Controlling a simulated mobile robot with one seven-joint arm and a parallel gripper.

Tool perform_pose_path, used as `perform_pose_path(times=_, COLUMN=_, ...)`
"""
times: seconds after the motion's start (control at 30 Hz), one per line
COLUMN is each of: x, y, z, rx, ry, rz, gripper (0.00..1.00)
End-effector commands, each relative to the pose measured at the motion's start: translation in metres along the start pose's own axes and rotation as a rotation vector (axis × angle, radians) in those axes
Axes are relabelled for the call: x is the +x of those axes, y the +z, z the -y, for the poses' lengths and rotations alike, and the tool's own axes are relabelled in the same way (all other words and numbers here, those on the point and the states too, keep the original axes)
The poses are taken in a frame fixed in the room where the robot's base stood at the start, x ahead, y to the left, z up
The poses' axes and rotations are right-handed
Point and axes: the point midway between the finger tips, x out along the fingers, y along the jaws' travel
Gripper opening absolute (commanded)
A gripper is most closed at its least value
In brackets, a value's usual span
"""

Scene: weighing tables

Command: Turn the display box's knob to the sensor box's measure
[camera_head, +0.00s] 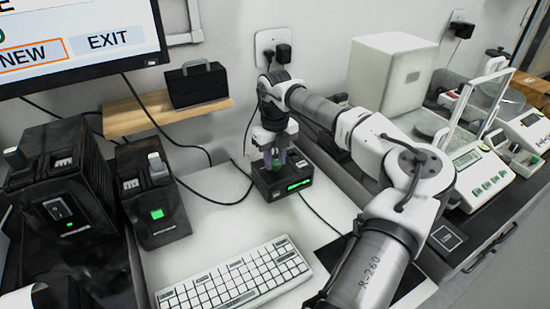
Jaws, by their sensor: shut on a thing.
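A small black box with a lit green display (297,186) on its front stands on the white desk, below the wall socket. I take it as the display box; its digits are too small to read. My gripper (276,163) points down over the box's top, its fingers closed around a small greenish knob (276,165), mostly hidden by the fingers. Two dark boxes stand at the left: a smaller one with a green square light (158,214) and a larger one with a rocker switch (58,208). I cannot tell which thing is the sensor box, and no measure is readable.
A white keyboard (235,280) lies in front of the display box. A monitor (80,40) hangs at upper left above a wooden shelf (150,117) holding a black case (195,84). Scales (478,175) stand at the right. Cables cross the desk around the display box.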

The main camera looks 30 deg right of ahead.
Motion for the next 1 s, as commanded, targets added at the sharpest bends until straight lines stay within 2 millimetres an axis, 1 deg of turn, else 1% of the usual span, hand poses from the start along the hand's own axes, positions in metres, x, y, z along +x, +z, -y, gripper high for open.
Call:
perform_pose_path(times=0.2, x=-0.001, y=0.0, z=0.001, rx=0.003, ry=-0.001, rz=0.0, gripper=0.06)
perform_pose_path(times=0.23, x=-0.001, y=0.0, z=0.001, rx=0.003, ry=-0.001, rz=0.0, gripper=0.31)
perform_pose_path(times=0.37, x=-0.001, y=0.0, z=0.001, rx=0.002, ry=-0.001, rz=0.0, gripper=0.48)
perform_pose_path(times=0.4, x=-0.001, y=0.0, z=0.001, rx=0.001, ry=-0.001, rz=0.0, gripper=0.5)
perform_pose_path(times=0.67, x=-0.001, y=0.0, z=0.0, rx=0.0, ry=0.0, rz=0.0, gripper=0.5)
perform_pose_path(times=0.77, x=-0.007, y=0.0, z=0.001, rx=0.0, ry=-0.002, rz=0.0, gripper=0.5)
perform_pose_path(times=0.87, x=-0.02, y=0.001, z=0.001, rx=0.0, ry=-0.002, rz=0.002, gripper=0.5)
perform_pose_path(times=1.0, x=-0.051, y=0.001, z=0.001, rx=0.0, ry=-0.003, rz=0.002, gripper=0.5)
